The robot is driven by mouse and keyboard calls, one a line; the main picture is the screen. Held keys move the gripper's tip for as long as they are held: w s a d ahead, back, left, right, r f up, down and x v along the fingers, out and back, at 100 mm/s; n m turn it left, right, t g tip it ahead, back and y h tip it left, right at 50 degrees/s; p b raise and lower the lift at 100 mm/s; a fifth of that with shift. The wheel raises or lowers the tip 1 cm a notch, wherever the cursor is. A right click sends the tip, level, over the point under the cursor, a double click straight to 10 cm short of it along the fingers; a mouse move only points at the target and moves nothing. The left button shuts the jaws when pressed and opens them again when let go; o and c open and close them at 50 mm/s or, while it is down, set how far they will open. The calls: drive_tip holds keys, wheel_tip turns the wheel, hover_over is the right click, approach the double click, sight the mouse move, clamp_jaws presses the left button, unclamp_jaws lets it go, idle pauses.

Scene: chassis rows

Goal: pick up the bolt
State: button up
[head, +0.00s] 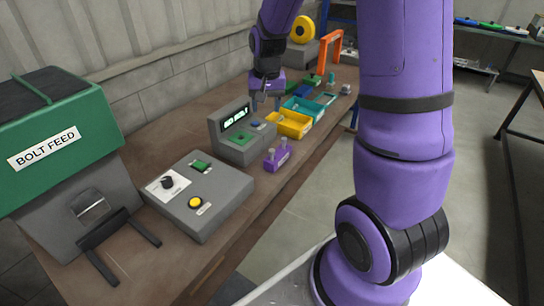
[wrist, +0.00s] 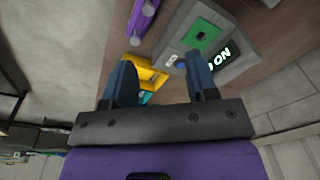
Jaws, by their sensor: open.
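I cannot make out a bolt with certainty in either view. My gripper (head: 266,104) points down above the bench, near the grey display unit and the yellow bin. Its two dark fingers are apart in the wrist view (wrist: 161,64), with nothing held between them. The green box labelled BOLT FEED (head: 60,140) stands at the left of the head view, with an opening low on its front. A small purple block (head: 277,160) with two grey-topped posts sits by the bench's front edge. It also shows in the wrist view (wrist: 143,20).
The grey display unit (head: 243,148) with a green pad stands beside the yellow bin (head: 290,131). A teal bin (head: 303,115) and an orange arch (head: 332,50) lie beyond. A control box (head: 205,220) with a yellow button sits nearer. Bare bench lies in front of it.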

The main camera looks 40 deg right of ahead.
drive_tip(key=m+g, duration=0.1)
drive_tip(key=m, duration=0.1)
approach(272, 150)
drive_tip(key=w, duration=0.1)
wheel_tip(272, 150, down, 6)
drive_tip(key=shift+d, duration=0.1)
drive_tip(key=f, duration=0.1)
drive_tip(key=s+f, duration=0.1)
drive_tip(key=f, duration=0.1)
drive_tip(key=shift+f, duration=1.15)
clamp_jaws()
drive_tip(key=shift+r, duration=0.15)
